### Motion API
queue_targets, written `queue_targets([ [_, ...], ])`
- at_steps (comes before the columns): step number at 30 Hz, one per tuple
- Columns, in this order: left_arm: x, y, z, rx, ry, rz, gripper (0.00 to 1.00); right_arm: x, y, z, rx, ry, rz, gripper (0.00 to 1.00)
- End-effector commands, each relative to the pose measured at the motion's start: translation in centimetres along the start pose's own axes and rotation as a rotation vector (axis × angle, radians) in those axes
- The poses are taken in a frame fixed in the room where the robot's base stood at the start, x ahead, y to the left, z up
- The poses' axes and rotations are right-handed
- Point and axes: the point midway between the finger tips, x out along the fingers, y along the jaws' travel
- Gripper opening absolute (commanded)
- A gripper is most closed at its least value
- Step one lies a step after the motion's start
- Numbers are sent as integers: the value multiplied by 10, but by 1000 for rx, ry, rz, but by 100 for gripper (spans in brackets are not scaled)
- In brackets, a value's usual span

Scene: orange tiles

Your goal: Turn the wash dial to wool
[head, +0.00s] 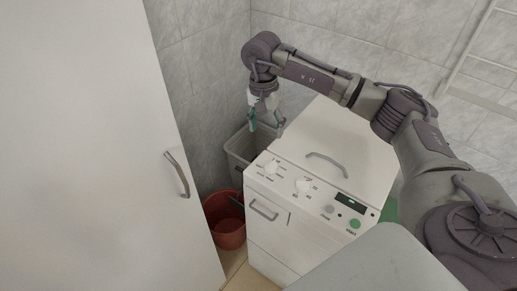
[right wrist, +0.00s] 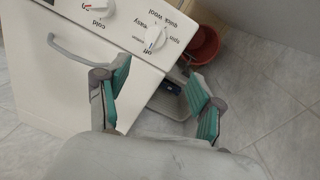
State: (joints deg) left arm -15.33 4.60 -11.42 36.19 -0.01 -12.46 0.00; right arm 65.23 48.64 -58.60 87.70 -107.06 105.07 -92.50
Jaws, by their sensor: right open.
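The white washing machine (head: 330,135) stands in the corner with a control panel along its front top edge. The wash dial (head: 271,166) is a white knob at the panel's left end. My left gripper is not in view.
A grey bin (head: 237,150) and a red bucket (head: 226,222) stand left of the machine. A white cabinet door (head: 85,150) fills the left side. A lid handle (head: 327,163) rises from the machine's top. A small display and buttons are at the panel's right.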

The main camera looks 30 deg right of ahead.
Motion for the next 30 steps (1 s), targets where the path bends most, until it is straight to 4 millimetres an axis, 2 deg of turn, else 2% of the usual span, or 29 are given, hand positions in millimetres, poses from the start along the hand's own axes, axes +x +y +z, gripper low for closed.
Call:
queue_targets([
  [2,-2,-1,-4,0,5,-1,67,4,2,-1,1,1,5,67],
  [4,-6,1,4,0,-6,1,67,12,2,0,2,0,7,67],
  [9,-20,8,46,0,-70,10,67,43,2,0,3,-3,7,67],
  [12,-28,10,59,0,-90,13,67,66,2,1,1,-4,7,67],
  [16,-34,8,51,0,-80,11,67,93,2,1,2,-4,6,67],
  [21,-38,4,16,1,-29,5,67,120,1,1,2,-3,3,67],
  [23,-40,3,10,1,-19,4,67,126,1,0,2,-2,2,67],
  [26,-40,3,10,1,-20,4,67,133,0,0,1,-1,1,67],
  [30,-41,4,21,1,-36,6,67,137,0,0,0,-1,0,67],
])
